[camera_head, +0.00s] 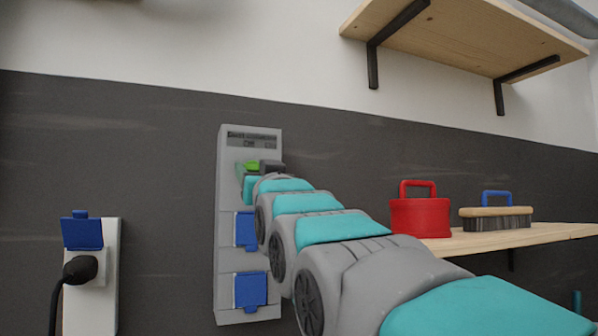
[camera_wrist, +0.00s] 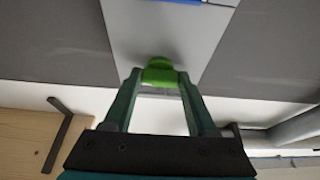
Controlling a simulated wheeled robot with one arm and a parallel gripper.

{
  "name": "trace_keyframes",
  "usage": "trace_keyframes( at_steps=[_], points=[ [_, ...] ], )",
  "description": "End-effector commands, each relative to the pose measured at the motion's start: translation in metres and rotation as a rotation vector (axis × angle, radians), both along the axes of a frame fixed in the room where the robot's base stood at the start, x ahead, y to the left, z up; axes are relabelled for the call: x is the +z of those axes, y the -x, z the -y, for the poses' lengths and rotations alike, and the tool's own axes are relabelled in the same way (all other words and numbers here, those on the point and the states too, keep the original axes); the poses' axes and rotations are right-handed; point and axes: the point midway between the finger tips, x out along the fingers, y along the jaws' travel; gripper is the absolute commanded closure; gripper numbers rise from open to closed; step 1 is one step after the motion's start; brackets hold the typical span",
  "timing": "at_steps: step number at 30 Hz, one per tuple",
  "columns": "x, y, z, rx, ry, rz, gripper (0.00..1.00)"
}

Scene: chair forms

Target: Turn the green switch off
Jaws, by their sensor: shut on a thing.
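The green switch (camera_head: 253,165) is on the upper part of a tall grey wall panel (camera_head: 231,200). In the wrist view the green switch (camera_wrist: 160,74) is a rounded knob between my fingertips. My gripper (camera_wrist: 160,84) is shut on it, with a green finger on each side. In the head view my gripper (camera_head: 246,178) is at the panel, and my wrist and arm hide part of the panel's right side. How the switch is turned is hard to tell.
Blue-covered sockets (camera_head: 250,290) sit below on the panel. A white socket box (camera_head: 103,290) with a black plug (camera_head: 80,268) is at left. A red box (camera_head: 420,216) and a brush (camera_head: 496,217) stand on a low shelf (camera_head: 520,236) at right. A wooden shelf (camera_head: 465,35) hangs above.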

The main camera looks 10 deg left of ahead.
Motion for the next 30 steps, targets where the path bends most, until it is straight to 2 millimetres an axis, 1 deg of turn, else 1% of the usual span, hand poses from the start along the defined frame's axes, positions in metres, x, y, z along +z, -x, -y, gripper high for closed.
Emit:
trace_keyframes(
  at_steps=[1,4,14,19,30],
  points=[
    [0.0002,0.0001,0.0000,0.000,0.000,0.000,0.87],
    [0.0002,0.0001,0.0000,0.000,0.000,0.000,0.98],
    [0.0004,0.0000,0.0003,0.002,0.038,0.023,0.98],
    [0.0010,0.0003,0.0001,0.005,0.115,0.071,0.98],
    [0.0031,0.0006,0.0013,0.005,0.341,0.215,0.98]
  ],
)
